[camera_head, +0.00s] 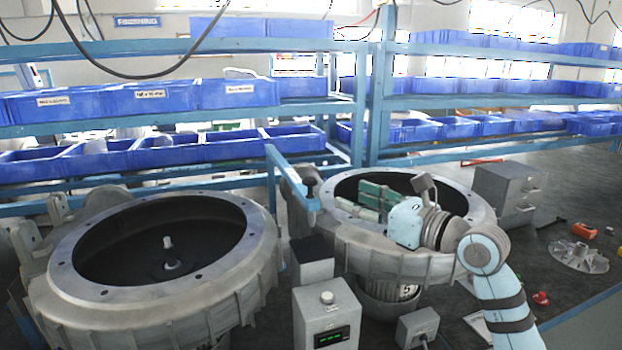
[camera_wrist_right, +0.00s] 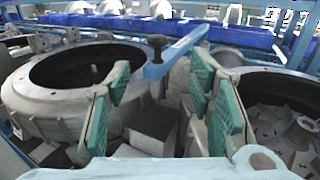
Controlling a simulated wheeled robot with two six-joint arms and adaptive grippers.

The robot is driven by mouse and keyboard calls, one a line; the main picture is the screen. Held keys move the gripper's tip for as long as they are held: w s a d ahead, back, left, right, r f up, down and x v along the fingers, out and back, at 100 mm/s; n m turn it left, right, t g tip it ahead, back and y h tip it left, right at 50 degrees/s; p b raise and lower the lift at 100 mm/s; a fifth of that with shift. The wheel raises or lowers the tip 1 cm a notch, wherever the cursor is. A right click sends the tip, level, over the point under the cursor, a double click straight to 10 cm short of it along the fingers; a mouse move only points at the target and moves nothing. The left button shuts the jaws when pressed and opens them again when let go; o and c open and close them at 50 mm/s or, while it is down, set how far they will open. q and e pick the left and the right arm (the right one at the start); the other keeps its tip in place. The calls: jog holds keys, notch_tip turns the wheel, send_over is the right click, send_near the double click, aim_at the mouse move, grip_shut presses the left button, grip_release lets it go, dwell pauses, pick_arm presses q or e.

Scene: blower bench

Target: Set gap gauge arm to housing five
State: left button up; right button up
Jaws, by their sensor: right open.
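The gap gauge arm (camera_head: 289,178) is a blue bar with a dark knob (camera_head: 310,178) at its near end. It lies between the two housings, its near end by the left rim of the right housing. The right housing (camera_head: 385,255) carries a "5" label (camera_head: 407,291) low on its front. My right gripper (camera_head: 352,199) is over this housing's opening, its green-padded fingers pointing left toward the knob, apart and empty. In the right wrist view, the knob (camera_wrist_right: 157,42) shows between and beyond the open fingers (camera_wrist_right: 161,72). My left gripper is not in view.
The left housing (camera_head: 60,285) is open with a small post inside. A grey box with a green display (camera_head: 326,318) stands between the housings. A grey box (camera_head: 508,190), a metal disc part (camera_head: 578,256) and an orange item (camera_head: 584,230) lie right. Blue bin shelves stand behind.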

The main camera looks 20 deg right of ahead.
aim_at(316, 185)
jog(key=p+x, duration=0.2)
jog(key=x, duration=1.1)
jog(key=shift+s+a+f, duration=0.1)
jog(key=shift+a, duration=0.15)
jog(key=shift+d, duration=0.1)
grip_shut()
